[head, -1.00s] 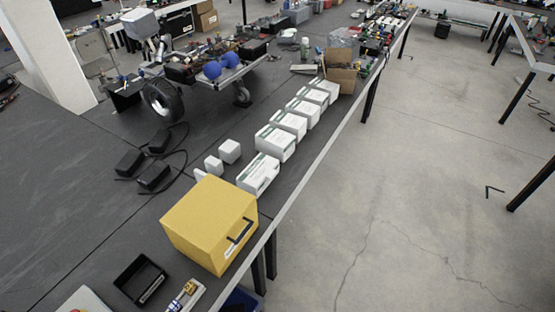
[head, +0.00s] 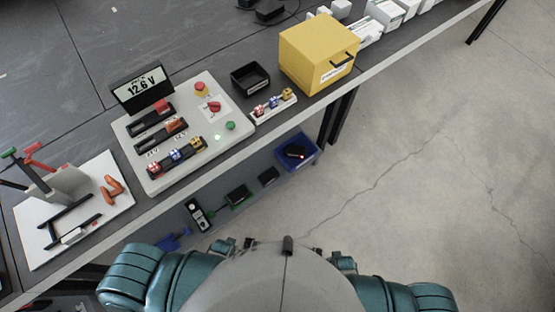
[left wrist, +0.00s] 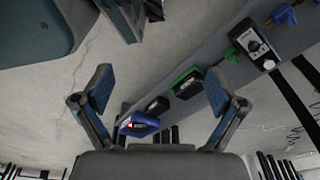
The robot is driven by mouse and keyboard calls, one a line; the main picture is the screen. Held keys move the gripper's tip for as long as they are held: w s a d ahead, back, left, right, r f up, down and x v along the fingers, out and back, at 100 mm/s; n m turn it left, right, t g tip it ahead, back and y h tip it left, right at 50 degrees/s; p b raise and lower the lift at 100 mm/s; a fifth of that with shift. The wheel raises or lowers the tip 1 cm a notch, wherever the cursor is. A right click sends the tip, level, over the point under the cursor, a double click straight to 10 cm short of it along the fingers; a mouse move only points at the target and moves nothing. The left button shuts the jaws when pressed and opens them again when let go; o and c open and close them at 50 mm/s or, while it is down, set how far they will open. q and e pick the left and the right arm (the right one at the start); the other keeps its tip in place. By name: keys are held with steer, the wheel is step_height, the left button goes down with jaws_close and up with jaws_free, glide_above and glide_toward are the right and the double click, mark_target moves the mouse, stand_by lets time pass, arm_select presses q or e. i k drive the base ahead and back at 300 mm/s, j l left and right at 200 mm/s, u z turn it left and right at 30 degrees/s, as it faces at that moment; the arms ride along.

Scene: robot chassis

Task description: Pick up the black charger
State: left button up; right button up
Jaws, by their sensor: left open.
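A small black box (head: 268,176) lies on the lower shelf under the bench edge; it also shows in the left wrist view (left wrist: 157,105). A green-and-black device (head: 238,195) lies beside it and also shows there (left wrist: 186,82). Black blocks with cables (head: 268,10) sit on the bench at the top of the head view. I cannot tell which of these is the charger. My left gripper (left wrist: 158,80) is open and empty, its fingers spread apart, with the lower shelf beyond them. My right gripper is not in view.
A blue bin (head: 311,167) holding a dark item and a black meter (head: 197,214) are on the lower shelf. Above, the bench carries a white panel (head: 222,92), a black tray (head: 250,79) and a yellow box (head: 317,55). Floor at right is clear.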

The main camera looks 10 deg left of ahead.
mark_target(269, 176)
steer(key=k+l+u, duration=0.25)
steer(key=k+u, duration=0.25)
steer(key=u, duration=1.75)
steer(key=z, duration=1.75)
